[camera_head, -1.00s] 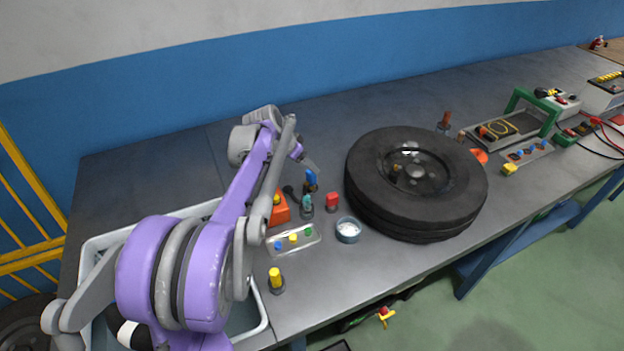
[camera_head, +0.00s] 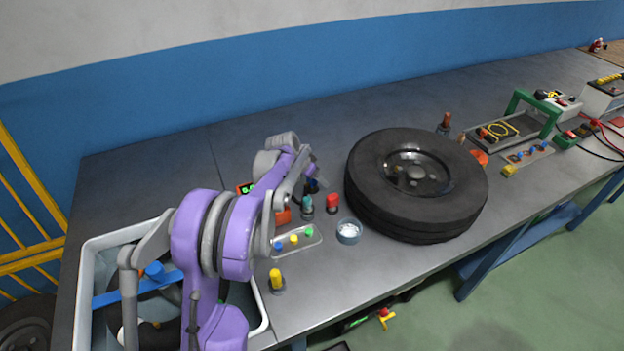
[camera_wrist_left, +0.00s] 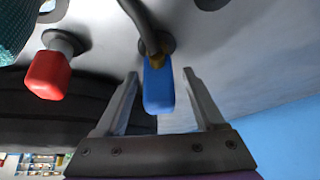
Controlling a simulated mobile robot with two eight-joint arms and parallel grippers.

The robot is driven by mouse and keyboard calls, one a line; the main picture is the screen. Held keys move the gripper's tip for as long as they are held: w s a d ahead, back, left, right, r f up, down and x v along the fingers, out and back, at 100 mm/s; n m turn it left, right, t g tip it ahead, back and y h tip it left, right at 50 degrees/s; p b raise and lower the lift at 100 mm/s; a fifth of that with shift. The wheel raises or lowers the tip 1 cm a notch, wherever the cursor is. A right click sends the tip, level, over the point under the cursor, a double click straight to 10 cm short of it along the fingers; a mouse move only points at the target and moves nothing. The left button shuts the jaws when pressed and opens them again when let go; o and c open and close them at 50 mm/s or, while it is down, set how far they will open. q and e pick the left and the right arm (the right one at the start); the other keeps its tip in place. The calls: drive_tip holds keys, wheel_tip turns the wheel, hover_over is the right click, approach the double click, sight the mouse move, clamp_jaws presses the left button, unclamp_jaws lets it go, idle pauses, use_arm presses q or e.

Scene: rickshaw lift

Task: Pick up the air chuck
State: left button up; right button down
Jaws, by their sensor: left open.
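A blue-handled piece with a brass-coloured fitting and a dark curved stem or hose, which looks like the air chuck (camera_wrist_left: 158,88), shows in the left wrist view. My left gripper (camera_wrist_left: 160,76) is open, with one finger on either side of the blue handle and visible gaps to both. In the head view my left arm reaches over the bench, and its wrist hides most of the blue piece; only a dark blue bit (camera_head: 313,186) shows. My right gripper is not in view.
A red-capped piece (camera_head: 333,202) and a teal one (camera_head: 307,205) stand close by. A tray of coloured caps (camera_head: 297,240), a small round dish (camera_head: 349,231) and a big tyre (camera_head: 365,190) are near. A white bin (camera_head: 95,245) is at left.

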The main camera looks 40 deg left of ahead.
use_arm(q)
clamp_jaws()
idle(0.3)
drive_tip(key=shift+r, duration=0.15)
wheel_tip(320, 180, up, 10)
idle(0.4)
